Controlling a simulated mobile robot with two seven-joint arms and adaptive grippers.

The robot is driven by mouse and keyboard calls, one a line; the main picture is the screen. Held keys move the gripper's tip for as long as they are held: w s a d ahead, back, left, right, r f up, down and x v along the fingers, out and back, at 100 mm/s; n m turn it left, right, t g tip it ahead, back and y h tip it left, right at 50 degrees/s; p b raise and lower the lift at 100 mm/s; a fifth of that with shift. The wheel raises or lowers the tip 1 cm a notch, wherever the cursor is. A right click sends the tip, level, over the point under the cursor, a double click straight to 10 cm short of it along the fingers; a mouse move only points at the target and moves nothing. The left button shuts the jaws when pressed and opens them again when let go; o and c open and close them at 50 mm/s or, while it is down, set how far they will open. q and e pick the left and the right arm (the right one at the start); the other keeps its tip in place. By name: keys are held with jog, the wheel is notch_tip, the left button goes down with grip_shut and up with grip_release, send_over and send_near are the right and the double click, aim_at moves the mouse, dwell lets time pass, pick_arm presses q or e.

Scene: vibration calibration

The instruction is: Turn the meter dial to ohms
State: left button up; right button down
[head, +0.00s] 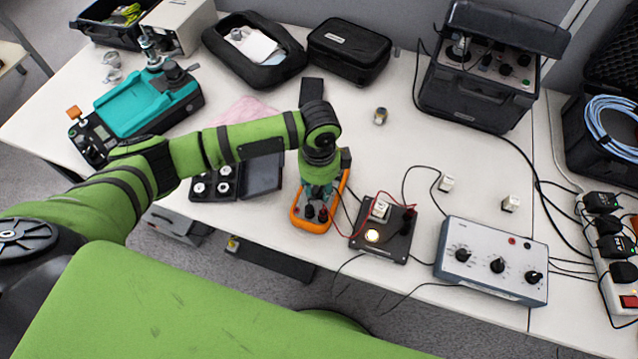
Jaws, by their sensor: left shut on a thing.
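The meter (296,219) is a handheld unit with an orange edge, lying on the white table near its front edge. Red and dark plugs sit at its near end. My left gripper (317,192) points down over the middle of the meter and is shut at its dial. The dial itself is hidden under the gripper, so its setting cannot be read. My right gripper does not show.
A black board (383,242) with a lit lamp and leads stands right of the meter. A grey box with knobs (490,262) is further right. A black case with round weights (236,178) lies left. Cables cross the table's right side.

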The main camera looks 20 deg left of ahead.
pick_arm(q)
jog(key=shift+m, duration=0.3)
jog(key=m+p, duration=0.2)
jog(key=shift+m, duration=0.3)
jog(key=shift+s+m+p, duration=0.15)
jog(key=shift+m+p, duration=0.55)
jog(key=shift+m, duration=1.5)
jog(key=shift+f, duration=0.1)
jog(key=shift+d, duration=0.1)
jog(key=o, duration=1.1)
jog(key=shift+o, duration=0.2)
